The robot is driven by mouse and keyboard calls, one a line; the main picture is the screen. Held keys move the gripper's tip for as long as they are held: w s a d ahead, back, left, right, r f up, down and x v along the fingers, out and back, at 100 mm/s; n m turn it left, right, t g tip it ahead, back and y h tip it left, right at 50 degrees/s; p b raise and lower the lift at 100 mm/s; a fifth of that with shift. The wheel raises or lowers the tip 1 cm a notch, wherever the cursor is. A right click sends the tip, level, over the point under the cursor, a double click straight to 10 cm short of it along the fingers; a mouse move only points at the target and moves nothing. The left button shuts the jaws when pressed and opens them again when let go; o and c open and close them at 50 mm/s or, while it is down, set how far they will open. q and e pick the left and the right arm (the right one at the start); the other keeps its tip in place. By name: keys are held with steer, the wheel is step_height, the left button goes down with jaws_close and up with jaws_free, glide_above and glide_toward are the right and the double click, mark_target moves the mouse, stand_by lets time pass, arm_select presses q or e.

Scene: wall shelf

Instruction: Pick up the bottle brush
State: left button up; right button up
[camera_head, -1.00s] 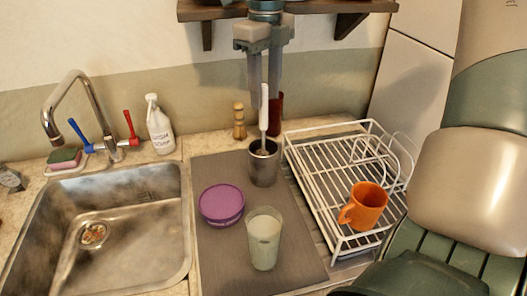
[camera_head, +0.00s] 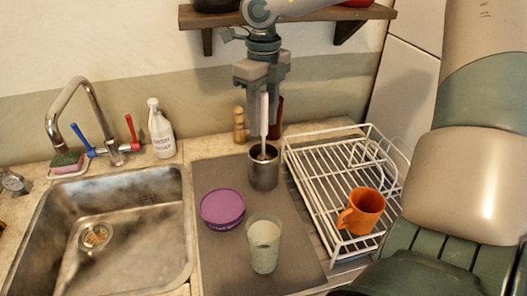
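The bottle brush (camera_head: 264,112) stands upright in a metal cup (camera_head: 264,172) on a grey mat; its white handle shows above the rim, and its head is mostly hidden inside the cup. My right gripper (camera_head: 264,120) points straight down over the cup from above. Its two fingers are apart, one on each side of the white handle, with narrow gaps visible. My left gripper is not in view.
A purple tub (camera_head: 222,208) and a milky glass (camera_head: 264,245) stand on the mat (camera_head: 225,265) in front of the cup. A wooden grinder (camera_head: 239,125) and a dark red item (camera_head: 276,128) stand behind. A white rack (camera_head: 316,190) with an orange mug (camera_head: 362,210) is right; the sink (camera_head: 140,225) is left.

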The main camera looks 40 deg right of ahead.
stand_by(0.4)
jaws_close()
steer(key=shift+r, duration=0.1)
